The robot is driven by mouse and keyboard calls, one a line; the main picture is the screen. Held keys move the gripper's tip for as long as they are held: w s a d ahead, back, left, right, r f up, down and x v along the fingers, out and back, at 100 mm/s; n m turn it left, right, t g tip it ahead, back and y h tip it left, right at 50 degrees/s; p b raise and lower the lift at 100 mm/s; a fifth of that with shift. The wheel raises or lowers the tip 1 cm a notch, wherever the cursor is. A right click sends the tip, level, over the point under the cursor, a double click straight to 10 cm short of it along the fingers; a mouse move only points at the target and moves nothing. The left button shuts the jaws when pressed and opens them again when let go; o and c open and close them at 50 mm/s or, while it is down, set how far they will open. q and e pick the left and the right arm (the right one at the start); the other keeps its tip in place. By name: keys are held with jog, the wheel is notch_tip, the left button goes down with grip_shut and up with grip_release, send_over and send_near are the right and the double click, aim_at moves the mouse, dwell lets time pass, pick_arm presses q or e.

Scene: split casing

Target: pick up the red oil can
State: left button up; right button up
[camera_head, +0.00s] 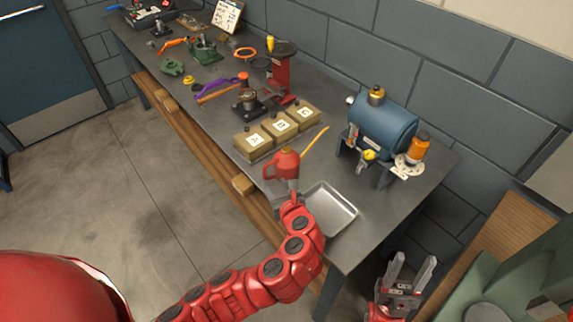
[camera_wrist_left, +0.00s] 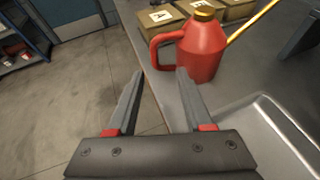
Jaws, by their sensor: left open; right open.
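The red oil can (camera_head: 285,164) stands upright near the front edge of the grey workbench, its thin orange spout pointing right and back. In the left wrist view the can (camera_wrist_left: 204,52) shows its brass cap, and its loop handle faces left. My left gripper (camera_head: 287,196) is close in front of the can, partly hidden by my own arm in the head view. In the left wrist view its jaws (camera_wrist_left: 158,72) are open and empty, with the tips just short of the handle and body. My right gripper (camera_head: 411,268) is open and empty, beyond the bench's right end.
A metal tray (camera_head: 333,207) lies right of the can. Boxes lettered A, B and C (camera_head: 254,140) stand just behind it. A blue tank (camera_head: 383,128) and an orange-topped part (camera_head: 419,145) stand at right. Clear floor (camera_head: 130,200) lies left of the bench.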

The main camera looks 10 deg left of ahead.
aim_at(265, 174)
pick_arm(q)
jog(key=x, duration=0.3)
jog(key=shift+w+a+p, duration=0.25)
jog(key=shift+w+p, duration=0.05)
jog(key=shift+p, duration=0.1)
jog(key=x, duration=0.1)
jog(key=p+x, duration=0.1)
jog(key=x, duration=0.1)
jog(key=a+p+x, duration=0.1)
jog(key=shift+w+r, duration=0.1)
jog(key=shift+r, duration=0.15)
jog(key=shift+w+a+f, duration=0.2)
jog(key=shift+w+f, duration=0.05)
jog(key=shift+f, duration=0.05)
grip_shut()
jog(key=shift+r, duration=0.1)
dwell(0.6)
